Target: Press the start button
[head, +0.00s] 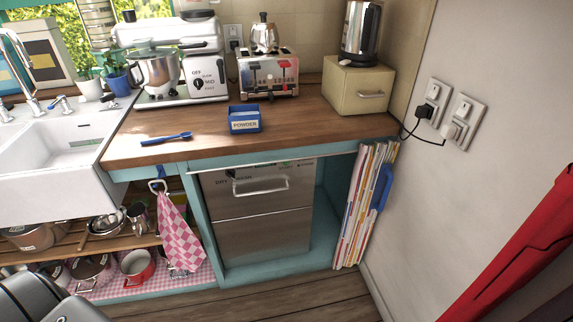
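The steel dishwasher (262,218) sits under the wooden counter in a teal frame, with its front shut. Its horizontal bar handle (261,186) is near the top. Dark lettering, partly hidden by the handle, and small marks show along the top of its front, just under the counter. A small green mark is among them at the upper right. I cannot tell which of these is the start button. Neither of my grippers can be made out. A dark grey rounded shape at the bottom left corner may be part of my arm.
A blue powder box (245,119) and a blue brush (166,138) lie on the counter (205,145). Folded papers or boards (358,205) stand right of the dishwasher. A pink checked towel (180,235) hangs left, beside pan shelves. The floor before the dishwasher is clear.

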